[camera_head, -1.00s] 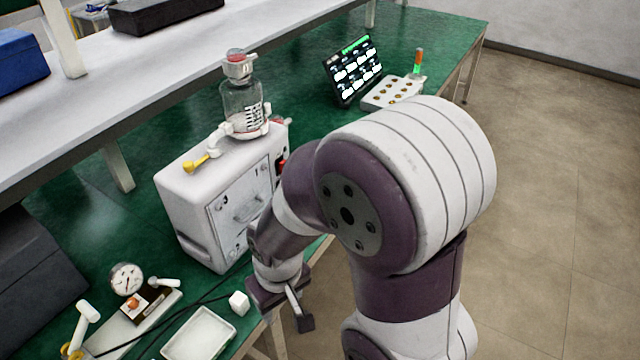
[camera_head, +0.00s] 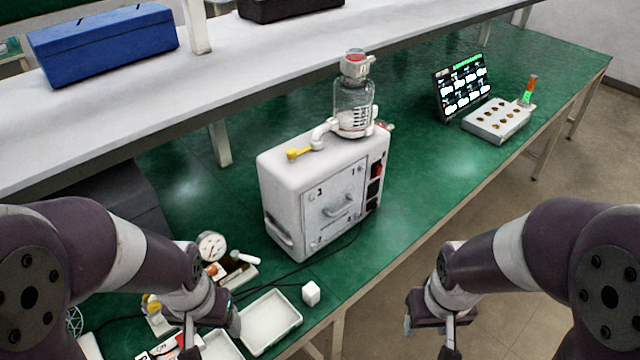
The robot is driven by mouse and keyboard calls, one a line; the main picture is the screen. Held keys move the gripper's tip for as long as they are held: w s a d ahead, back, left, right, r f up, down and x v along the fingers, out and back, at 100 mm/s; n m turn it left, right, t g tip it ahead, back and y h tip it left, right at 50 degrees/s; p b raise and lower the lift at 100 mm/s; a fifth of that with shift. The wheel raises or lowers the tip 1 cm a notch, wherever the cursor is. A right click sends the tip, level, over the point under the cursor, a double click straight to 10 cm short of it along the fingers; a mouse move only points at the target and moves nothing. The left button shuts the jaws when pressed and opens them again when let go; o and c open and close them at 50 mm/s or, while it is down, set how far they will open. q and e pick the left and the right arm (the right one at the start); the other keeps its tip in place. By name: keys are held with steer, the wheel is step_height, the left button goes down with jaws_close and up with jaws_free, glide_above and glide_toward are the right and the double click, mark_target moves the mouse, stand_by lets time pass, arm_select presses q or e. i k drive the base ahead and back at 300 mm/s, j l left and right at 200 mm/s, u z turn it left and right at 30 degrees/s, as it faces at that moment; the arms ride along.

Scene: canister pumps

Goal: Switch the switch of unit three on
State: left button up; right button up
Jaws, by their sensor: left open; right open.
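A white pump unit (camera_head: 280,185) stands upright on the green bench, with a glass canister (camera_head: 352,105) on top. Small marks on its front panel (camera_head: 335,208) are too small to read surely. At the panel's right edge is a red switch (camera_head: 378,169) with dark parts below it; its position cannot be told. My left gripper (camera_head: 213,338) is open over the small items at the front left, apart from the unit. My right gripper (camera_head: 429,332) is open and empty beyond the bench's front edge, right of and below the unit.
A gauge (camera_head: 211,246), a white tray (camera_head: 270,322) and a white cube (camera_head: 311,293) lie front left. The bench right of the unit is clear.

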mark_target(378, 169)
steer(key=i+l+u, duration=0.15)
steer(key=i+l, duration=0.2)
steer(key=i+l+u, duration=0.1)
steer(key=i+l, duration=0.25)
steer(key=l, duration=0.2)
